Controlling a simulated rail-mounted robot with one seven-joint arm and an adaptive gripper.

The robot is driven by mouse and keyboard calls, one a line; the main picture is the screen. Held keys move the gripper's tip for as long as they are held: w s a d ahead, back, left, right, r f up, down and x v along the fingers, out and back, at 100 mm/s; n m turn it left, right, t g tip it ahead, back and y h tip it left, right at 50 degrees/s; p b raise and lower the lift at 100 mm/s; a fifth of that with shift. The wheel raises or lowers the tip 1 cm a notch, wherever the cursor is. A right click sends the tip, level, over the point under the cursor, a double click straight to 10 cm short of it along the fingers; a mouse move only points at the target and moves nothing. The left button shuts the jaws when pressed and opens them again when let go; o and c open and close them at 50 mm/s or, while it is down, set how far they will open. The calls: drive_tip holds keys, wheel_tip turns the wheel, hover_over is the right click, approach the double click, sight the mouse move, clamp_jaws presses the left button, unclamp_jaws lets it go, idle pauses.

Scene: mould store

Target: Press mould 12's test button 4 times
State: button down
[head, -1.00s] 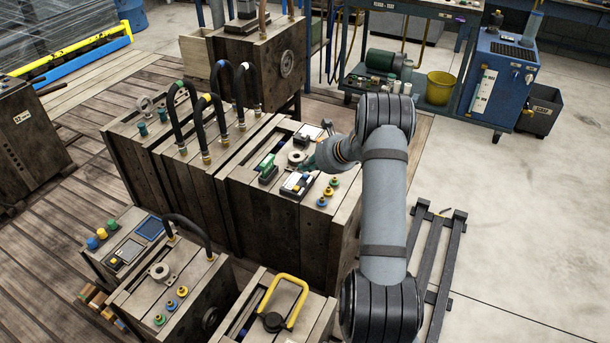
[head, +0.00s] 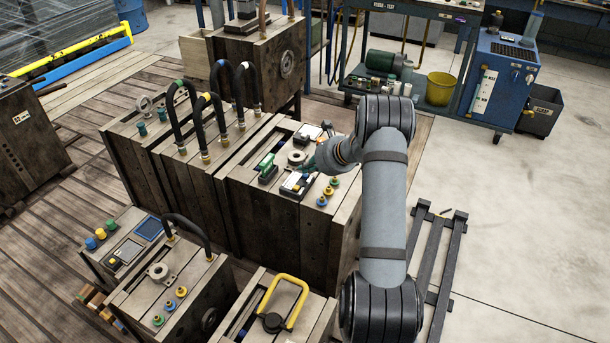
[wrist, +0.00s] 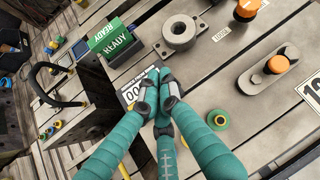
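Mould 12 is the large brown block (head: 282,222) in the middle of the head view; the edge of a "12" plate (wrist: 313,92) shows at the right of the wrist view. On its top lies a small white-faced counter unit (head: 291,187), also in the wrist view (wrist: 131,93), with zeros partly readable. Nothing shows between the tips. The fingers cover part of the unit; I cannot see the test button clearly or tell whether they touch it.
A green READY sign (wrist: 116,40) stands beside the counter unit. A round metal ring (wrist: 180,33), an orange knob (wrist: 278,64) and a green-and-yellow fitting (wrist: 218,119) are close by. Black looped hoses (head: 242,90) rise behind.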

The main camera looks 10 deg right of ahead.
sight(306, 176)
drive_tip(key=shift+f+b, duration=0.45)
drive_tip(key=shift+b, duration=0.05)
idle(0.4)
drive_tip(key=shift+r, duration=0.1)
drive_tip(key=shift+r+p, duration=0.65)
drive_tip(key=shift+r, duration=0.1)
drive_tip(key=shift+r+p, duration=2.05)
drive_tip(key=shift+r, duration=0.5)
drive_tip(key=shift+a, duration=0.1)
